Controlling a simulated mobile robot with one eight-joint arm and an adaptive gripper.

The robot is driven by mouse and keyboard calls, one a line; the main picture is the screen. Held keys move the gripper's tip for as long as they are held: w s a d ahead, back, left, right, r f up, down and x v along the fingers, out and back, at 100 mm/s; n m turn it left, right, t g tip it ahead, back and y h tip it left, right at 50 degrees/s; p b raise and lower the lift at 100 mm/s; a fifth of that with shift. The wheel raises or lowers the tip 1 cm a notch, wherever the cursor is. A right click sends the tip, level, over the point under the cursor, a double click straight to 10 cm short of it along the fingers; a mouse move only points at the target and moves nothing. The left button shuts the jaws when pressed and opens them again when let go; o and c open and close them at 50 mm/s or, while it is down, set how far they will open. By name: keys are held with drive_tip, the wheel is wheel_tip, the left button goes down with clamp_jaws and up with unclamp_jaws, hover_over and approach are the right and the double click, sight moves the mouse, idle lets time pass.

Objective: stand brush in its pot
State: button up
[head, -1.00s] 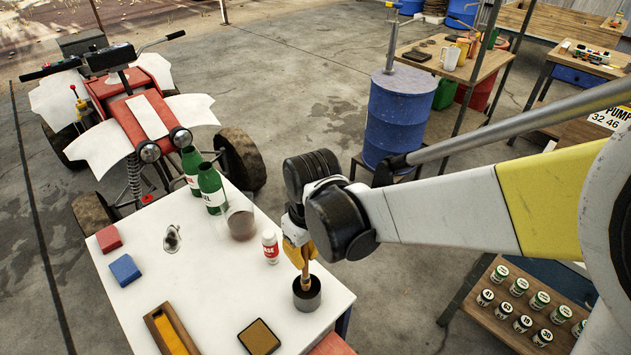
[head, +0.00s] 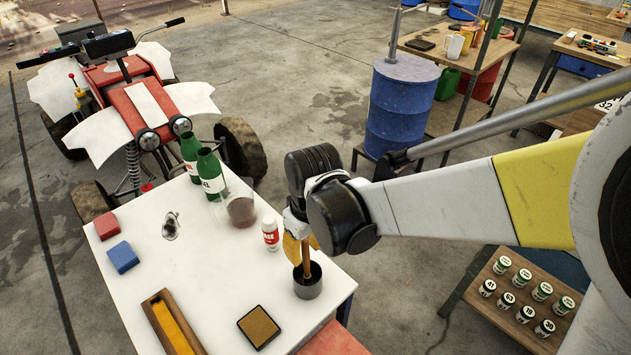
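The brush (head: 306,262), with a wooden-coloured handle, stands nearly upright with its lower end inside the dark round pot (head: 307,287). The pot stands near the right edge of the white table (head: 200,270). My gripper (head: 303,247) is right above the pot. Its yellow fingers look spread, one at each side of the brush's upper part, so it appears open around the brush. The brush's lower end is hidden inside the pot, and its top is partly hidden by the gripper.
Close behind the pot stand a white bottle with a red label (head: 270,233), a brown-filled clear container (head: 241,208) and green bottles (head: 210,175). A square brown pad (head: 259,327) and a wooden tray (head: 152,308) lie in front. The table's middle is clear.

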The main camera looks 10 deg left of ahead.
wheel_tip(320, 180, up, 12)
drive_tip(key=d, duration=0.1)
drive_tip(key=shift+s, duration=0.45)
idle(0.5)
